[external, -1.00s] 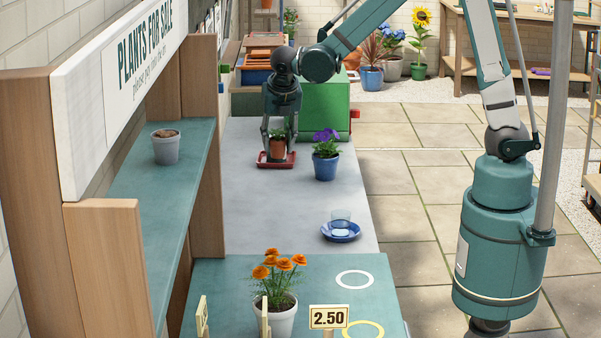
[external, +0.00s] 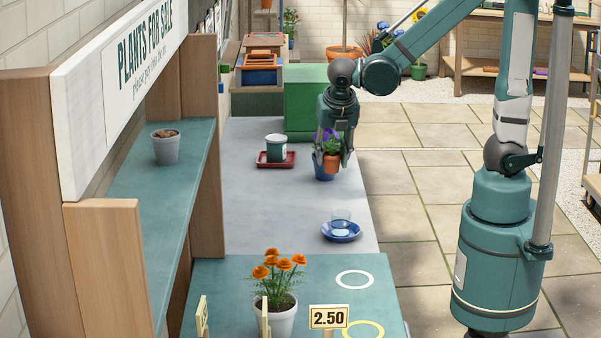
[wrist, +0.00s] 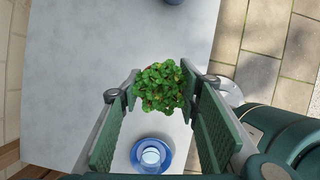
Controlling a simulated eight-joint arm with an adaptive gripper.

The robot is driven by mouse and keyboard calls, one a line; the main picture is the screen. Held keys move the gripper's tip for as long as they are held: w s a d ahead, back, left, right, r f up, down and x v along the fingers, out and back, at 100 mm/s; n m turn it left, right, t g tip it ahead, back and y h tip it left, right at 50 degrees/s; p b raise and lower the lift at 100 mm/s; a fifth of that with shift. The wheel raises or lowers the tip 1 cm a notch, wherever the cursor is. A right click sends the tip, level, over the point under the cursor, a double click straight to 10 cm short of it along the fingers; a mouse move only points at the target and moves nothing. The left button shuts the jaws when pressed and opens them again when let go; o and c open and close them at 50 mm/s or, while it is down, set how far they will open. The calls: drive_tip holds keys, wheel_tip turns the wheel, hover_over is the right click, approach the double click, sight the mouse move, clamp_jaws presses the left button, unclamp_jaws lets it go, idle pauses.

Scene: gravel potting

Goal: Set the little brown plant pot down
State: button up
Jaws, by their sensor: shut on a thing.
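The little brown plant pot (external: 331,162) is a terracotta pot with a leafy green plant. My gripper (external: 333,157) is shut on it and holds it upright, in front of the blue pot (external: 321,173) with purple flowers in the external view. The gap between the held pot and the bench cannot be judged. In the wrist view, the green plant (wrist: 160,88) sits between my fingers and hides its pot. A red tray (external: 262,164) holds a dark green and white container (external: 276,149).
A blue saucer (external: 341,236) with a clear glass (external: 341,218) stands near the grey bench's (external: 255,215) right edge. An orange-flowered white pot (external: 282,318) is on the nearer teal table (external: 215,285), beside a white ring (external: 354,280).

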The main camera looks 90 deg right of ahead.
drive_tip(key=shift+s+a+f+b, duration=0.15)
drive_tip(key=shift+s+a, duration=0.15)
drive_tip(key=shift+s, duration=0.3)
drive_tip(key=shift+s+a+f+b, duration=0.15)
drive_tip(key=shift+s+a, duration=0.1)
drive_tip(key=shift+s, duration=0.35)
drive_tip(key=shift+s+a+f, duration=0.15)
drive_tip(key=shift+s+a, duration=0.15)
drive_tip(key=shift+s, duration=0.3)
drive_tip(key=shift+f, duration=0.1)
drive_tip(key=shift+f+b, duration=1)
drive_tip(key=shift+f, duration=1.8)
drive_tip(key=shift+f+b, duration=0.8)
drive_tip(key=shift+f, duration=1.3)
drive_tip(key=shift+f, duration=0.15)
drive_tip(key=o, duration=0.9)
drive_tip(key=shift+r, duration=0.2)
